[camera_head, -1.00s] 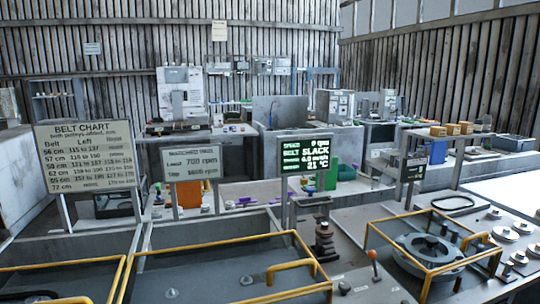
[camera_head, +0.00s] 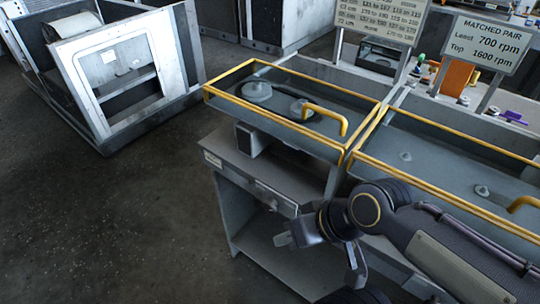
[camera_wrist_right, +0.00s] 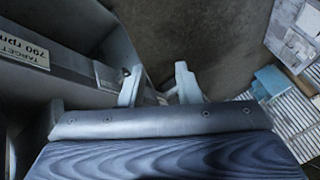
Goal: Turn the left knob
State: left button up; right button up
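The knob looks like a small dark piece (camera_head: 271,205) on the front of the grey bench below the left yellow-framed bay. In the right wrist view a small dark piece (camera_wrist_right: 126,72) shows beside the left fingertip; I cannot tell whether they touch. My right gripper (camera_head: 285,228) is in front of the bench, close to that knob. My left gripper is not in view.
A yellow-framed bay (camera_head: 225,92) with pulleys tops the bench. An open shelf (camera_head: 265,240) is below. A white-grey housing (camera_head: 125,80) stands back left. Dark floor (camera_head: 110,220) at left is clear.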

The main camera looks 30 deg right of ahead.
jog(key=o, duration=0.6)
notch_tip(320, 180, down, 7)
jog(key=n+g+h+b, duration=0.1)
jog(key=n+g+b, duration=0.1)
jog(key=n+g, duration=0.3)
jog(key=shift+a+f+n+h, duration=0.2)
jog(key=shift+n+h, duration=0.1)
jog(key=shift+n, duration=0.1)
jog(key=n+t+h+b, duration=0.6)
jog(key=n+h, duration=1.3)
jog(key=n, duration=0.2)
send_near(268, 209)
jog(key=d, duration=0.2)
jog(key=x, duration=0.7)
jog(key=shift+w+f, duration=0.1)
jog(key=shift+w, duration=0.3)
jog(key=shift+a, duration=0.1)
jog(key=c, duration=1)
